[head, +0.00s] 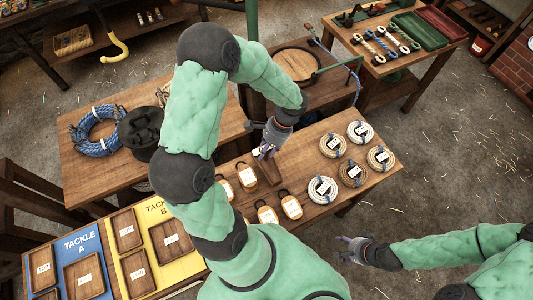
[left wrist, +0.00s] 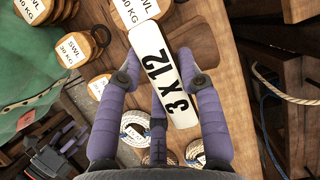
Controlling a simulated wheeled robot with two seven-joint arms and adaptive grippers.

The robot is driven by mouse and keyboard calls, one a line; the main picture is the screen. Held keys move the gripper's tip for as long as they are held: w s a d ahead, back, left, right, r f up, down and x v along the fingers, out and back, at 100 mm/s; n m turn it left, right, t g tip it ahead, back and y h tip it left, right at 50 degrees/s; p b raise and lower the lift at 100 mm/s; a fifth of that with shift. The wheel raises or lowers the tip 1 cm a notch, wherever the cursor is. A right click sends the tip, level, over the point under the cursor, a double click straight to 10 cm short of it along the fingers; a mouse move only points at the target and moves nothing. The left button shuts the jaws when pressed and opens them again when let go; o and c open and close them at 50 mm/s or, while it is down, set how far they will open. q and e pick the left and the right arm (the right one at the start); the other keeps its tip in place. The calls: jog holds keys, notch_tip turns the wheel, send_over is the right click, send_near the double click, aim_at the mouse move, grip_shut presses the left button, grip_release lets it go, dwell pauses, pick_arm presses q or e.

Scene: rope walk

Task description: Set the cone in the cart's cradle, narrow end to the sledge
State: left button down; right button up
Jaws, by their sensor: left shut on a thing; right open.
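My left gripper (head: 264,152) is over the front table, left of the rope coils. In the left wrist view its purple fingers (left wrist: 160,88) are shut on a white plate (left wrist: 163,75) printed "3 X 12". Wood shows behind the plate; I cannot tell whether it belongs to the held thing or the table. In the head view a small brown wooden piece (head: 271,173) shows just below the gripper. My right gripper (head: 352,250) is open and empty over the floor, in front of the table. I cannot make out the cone, the cart's cradle or the sledge in either view.
Labelled weights (head: 266,214) and rope coils (head: 322,189) stand on the front table. Trays on blue and yellow boards (head: 160,208) lie at left. A side table (head: 420,65) holds ropes and bins.

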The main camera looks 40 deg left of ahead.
aim_at(266, 159)
pick_arm(q)
jog(key=shift+w+f, duration=0.15)
jog(key=shift+f, duration=0.05)
jog(key=shift+w+a+f, duration=0.1)
jog(key=shift+f, duration=1.5)
jog(key=shift+f+b, duration=0.2)
jog(key=shift+b, duration=0.15)
jog(key=c, duration=0.8)
grip_release()
jog(key=shift+r, duration=0.1)
